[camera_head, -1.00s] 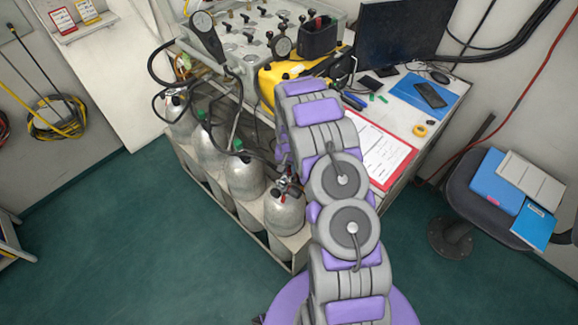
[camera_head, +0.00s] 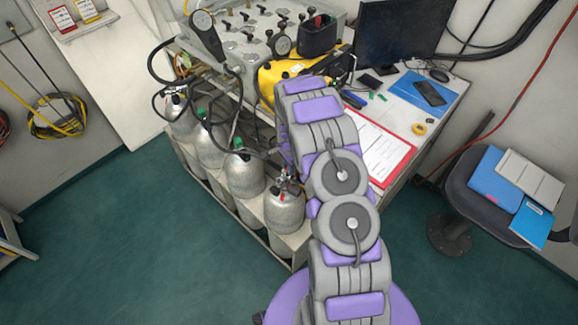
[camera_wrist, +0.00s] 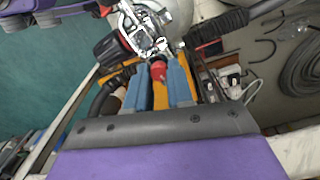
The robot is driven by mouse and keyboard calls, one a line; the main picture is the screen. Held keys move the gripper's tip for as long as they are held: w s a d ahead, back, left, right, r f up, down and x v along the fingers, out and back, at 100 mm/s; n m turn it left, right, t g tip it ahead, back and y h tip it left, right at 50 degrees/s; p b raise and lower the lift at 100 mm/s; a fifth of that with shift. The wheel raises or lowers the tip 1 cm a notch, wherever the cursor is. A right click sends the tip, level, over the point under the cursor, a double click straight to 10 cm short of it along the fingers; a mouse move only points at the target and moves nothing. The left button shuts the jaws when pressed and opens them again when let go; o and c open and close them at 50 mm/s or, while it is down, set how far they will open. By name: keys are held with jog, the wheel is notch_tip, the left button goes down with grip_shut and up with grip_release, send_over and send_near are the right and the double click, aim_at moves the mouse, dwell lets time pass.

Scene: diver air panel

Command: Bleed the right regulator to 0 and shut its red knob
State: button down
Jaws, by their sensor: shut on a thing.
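In the wrist view, my gripper (camera_wrist: 160,82) has its two blue-grey fingers closed on a small red knob (camera_wrist: 158,70). The knob sits at the lower end of a shiny metal regulator (camera_wrist: 146,30), with a dark round knob (camera_wrist: 110,50) to its left. In the head view, the rightmost silver cylinder (camera_head: 284,210) stands in the rack, with its regulator (camera_head: 289,184) on top. My gripper is mostly hidden behind my arm there. No gauge reading on this regulator is legible.
Several more silver cylinders (camera_head: 244,176) with hoses stand to the left. The bench behind holds a valve panel (camera_head: 250,35), a yellow case (camera_head: 280,75), a monitor (camera_head: 403,32) and a red clipboard (camera_head: 385,160). A chair (camera_head: 470,190) stands at right. The green floor at left is open.

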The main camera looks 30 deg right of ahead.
jog(key=shift+m, duration=0.6)
jog(key=c, duration=1.3)
grip_release()
jog(key=shift+o, duration=0.2)
notch_tip(320, 180, up, 17)
jog(key=p, duration=0.2)
jog(key=shift+r, duration=0.15)
jog(key=shift+r, duration=0.1)
